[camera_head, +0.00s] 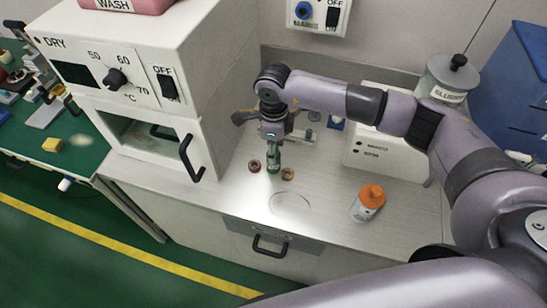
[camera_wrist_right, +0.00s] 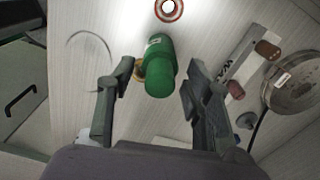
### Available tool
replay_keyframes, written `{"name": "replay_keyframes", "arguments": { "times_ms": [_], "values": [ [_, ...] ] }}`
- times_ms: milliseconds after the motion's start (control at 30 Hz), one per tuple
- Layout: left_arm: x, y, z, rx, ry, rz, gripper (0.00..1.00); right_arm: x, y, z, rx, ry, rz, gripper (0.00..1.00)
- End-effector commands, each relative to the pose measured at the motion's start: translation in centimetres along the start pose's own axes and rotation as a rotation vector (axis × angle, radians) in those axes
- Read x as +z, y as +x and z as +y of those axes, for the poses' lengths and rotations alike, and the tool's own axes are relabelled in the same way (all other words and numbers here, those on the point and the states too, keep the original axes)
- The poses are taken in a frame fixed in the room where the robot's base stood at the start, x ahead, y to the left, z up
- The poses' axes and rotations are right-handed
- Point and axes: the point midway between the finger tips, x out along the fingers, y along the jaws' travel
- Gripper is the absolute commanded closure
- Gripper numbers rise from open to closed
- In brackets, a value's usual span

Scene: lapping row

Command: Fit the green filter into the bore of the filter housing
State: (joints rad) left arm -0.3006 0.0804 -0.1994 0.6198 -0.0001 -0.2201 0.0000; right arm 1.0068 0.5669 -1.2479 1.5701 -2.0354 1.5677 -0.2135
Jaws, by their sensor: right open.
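A green cylinder (camera_wrist_right: 160,66) with a pale label, which I take for the green filter, stands on the metal counter. My right gripper (camera_wrist_right: 160,82) is open above it, with the cylinder between its fingertips and a gap on each side. In the head view the green cylinder (camera_head: 274,159) shows just below my right gripper (camera_head: 271,143). A red ring-topped part (camera_wrist_right: 169,9) with a pale centre stands to one side, and a brass-coloured part (camera_head: 287,174) to the other. I cannot tell which thing is the filter housing. My left gripper is not in view.
The white oven marked DRY (camera_head: 135,75) bounds the left, and a white box (camera_head: 375,155) stands behind right. A thin circle outline (camera_head: 290,204) marks clear counter in front.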

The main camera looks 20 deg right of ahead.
Motion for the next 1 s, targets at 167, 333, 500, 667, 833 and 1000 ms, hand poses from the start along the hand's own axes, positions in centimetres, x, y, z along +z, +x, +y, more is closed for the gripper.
{"name": "replay_keyframes", "arguments": {
  "times_ms": [167, 333, 500, 667, 833, 1000],
  "values": [
    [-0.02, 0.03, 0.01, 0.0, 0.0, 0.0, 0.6, 0.02, -0.02, 0.02, 0.0, 0.0, 0.0, 0.61],
    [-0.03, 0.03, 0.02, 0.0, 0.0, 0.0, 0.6, 0.02, -0.04, 0.02, 0.001, 0.0, 0.0, 0.72],
    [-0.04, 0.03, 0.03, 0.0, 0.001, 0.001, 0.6, 0.01, -0.06, 0.02, 0.001, 0.0, 0.0, 0.84],
    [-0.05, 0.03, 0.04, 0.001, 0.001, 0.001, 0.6, 0.01, -0.06, 0.02, 0.001, 0.0, 0.0, 0.94],
    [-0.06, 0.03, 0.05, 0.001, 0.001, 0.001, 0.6, 0.01, -0.07, 0.01, 0.0, 0.0, 0.0, 1.0],
    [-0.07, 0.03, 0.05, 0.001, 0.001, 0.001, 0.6, 0.01, -0.07, 0.01, 0.0, 0.0, 0.0, 1.0]
  ]
}}
